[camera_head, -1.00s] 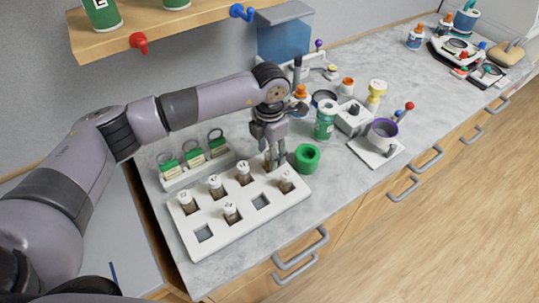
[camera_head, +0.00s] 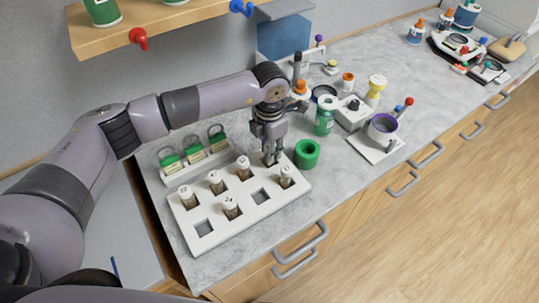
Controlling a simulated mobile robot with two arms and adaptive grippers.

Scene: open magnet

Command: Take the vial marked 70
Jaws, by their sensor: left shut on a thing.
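A white rack (camera_head: 225,237) on the counter holds several white-capped vials. Vials stand at the left (camera_head: 188,197), back middle (camera_head: 216,182), back right of middle (camera_head: 243,168), front middle (camera_head: 231,208) and front right (camera_head: 286,177). Their cap markings are too small to read, so I cannot tell which is marked 70. My left gripper (camera_head: 271,159) points down at the rack's back right corner, shut on a vial there. Its fingers hide most of that vial. My right gripper is not in view.
Two front sockets (camera_head: 204,228) (camera_head: 260,196) are empty. A green ring-shaped piece (camera_head: 307,154) stands close right of the gripper. Green-topped items (camera_head: 195,153) sit in a holder behind the rack. A green-labelled jar (camera_head: 324,116) and purple-rimmed bowl (camera_head: 382,129) stand further right.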

